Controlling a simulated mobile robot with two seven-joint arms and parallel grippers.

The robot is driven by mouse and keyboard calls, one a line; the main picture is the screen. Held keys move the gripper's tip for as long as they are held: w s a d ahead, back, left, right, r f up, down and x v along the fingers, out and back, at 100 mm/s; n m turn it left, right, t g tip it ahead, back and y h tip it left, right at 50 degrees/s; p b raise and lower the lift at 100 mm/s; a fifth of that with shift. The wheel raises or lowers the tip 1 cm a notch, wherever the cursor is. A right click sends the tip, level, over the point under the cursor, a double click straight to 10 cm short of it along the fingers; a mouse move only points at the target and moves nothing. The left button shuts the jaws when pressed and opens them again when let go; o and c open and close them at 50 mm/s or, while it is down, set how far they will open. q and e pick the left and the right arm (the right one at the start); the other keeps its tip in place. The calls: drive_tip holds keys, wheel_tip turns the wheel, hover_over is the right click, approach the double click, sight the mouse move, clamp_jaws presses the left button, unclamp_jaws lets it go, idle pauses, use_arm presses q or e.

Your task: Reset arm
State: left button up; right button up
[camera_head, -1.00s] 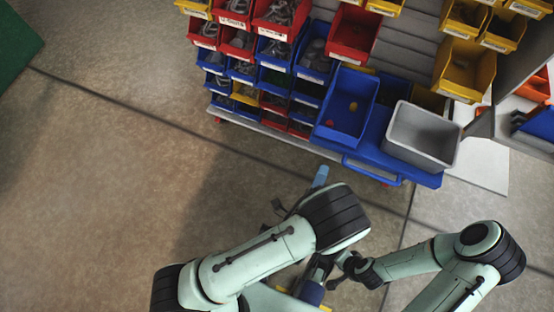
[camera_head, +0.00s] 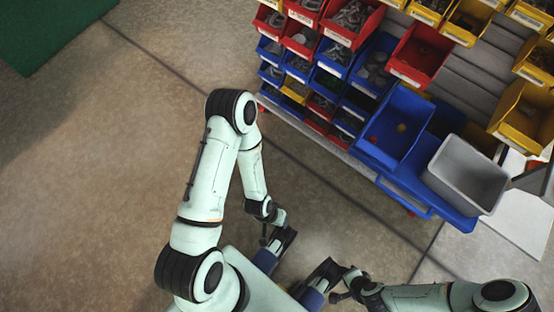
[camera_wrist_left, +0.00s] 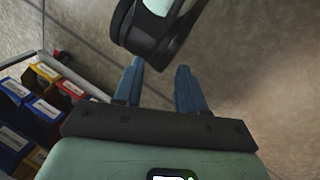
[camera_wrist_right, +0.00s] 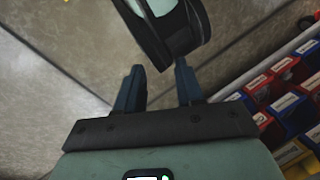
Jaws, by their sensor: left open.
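My left arm bends up and back down in the head view, and its gripper (camera_head: 268,258) hangs low near my body. In the left wrist view this gripper (camera_wrist_left: 159,76) has its two blue fingers apart with nothing between them. My right gripper (camera_head: 316,292) is beside it at the bottom of the head view. In the right wrist view its blue fingers (camera_wrist_right: 157,80) are also apart and empty. Each wrist view shows a pale green and black link of mine just beyond the fingertips. Neither gripper holds anything.
A rack of red, blue and yellow bins (camera_head: 337,72) stands at the upper right. A large blue bin (camera_head: 385,140) and an empty grey bin (camera_head: 455,170) are on its lower shelf. A green surface (camera_head: 50,30) is at the upper left. The floor (camera_head: 120,150) on the left is clear.

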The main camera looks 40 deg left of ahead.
use_arm(q)
drive_tip(key=s+d+r+g+p, duration=0.1)
drive_tip(key=s+r+p, duration=0.1)
drive_tip(key=r+p, duration=0.6)
drive_tip(key=s+d+r+g+p, duration=0.1)
drive_tip(key=s+r+p, duration=0.1)
drive_tip(key=r+p, duration=0.6)
drive_tip(key=shift+s+r+h+p, duration=0.2)
drive_tip(key=shift+r+h+p, duration=0.2)
use_arm(e)
drive_tip(key=s+a+r+g, duration=0.1)
drive_tip(key=s+r, duration=0.1)
drive_tip(key=r, duration=0.6)
drive_tip(key=s+a+r+g, duration=0.1)
drive_tip(key=s+r, duration=0.1)
drive_tip(key=r, duration=0.6)
drive_tip(key=shift+s+a+r+n+y, duration=0.15)
drive_tip(key=shift+r+n+y, duration=0.15)
drive_tip(key=shift+r, duration=0.1)
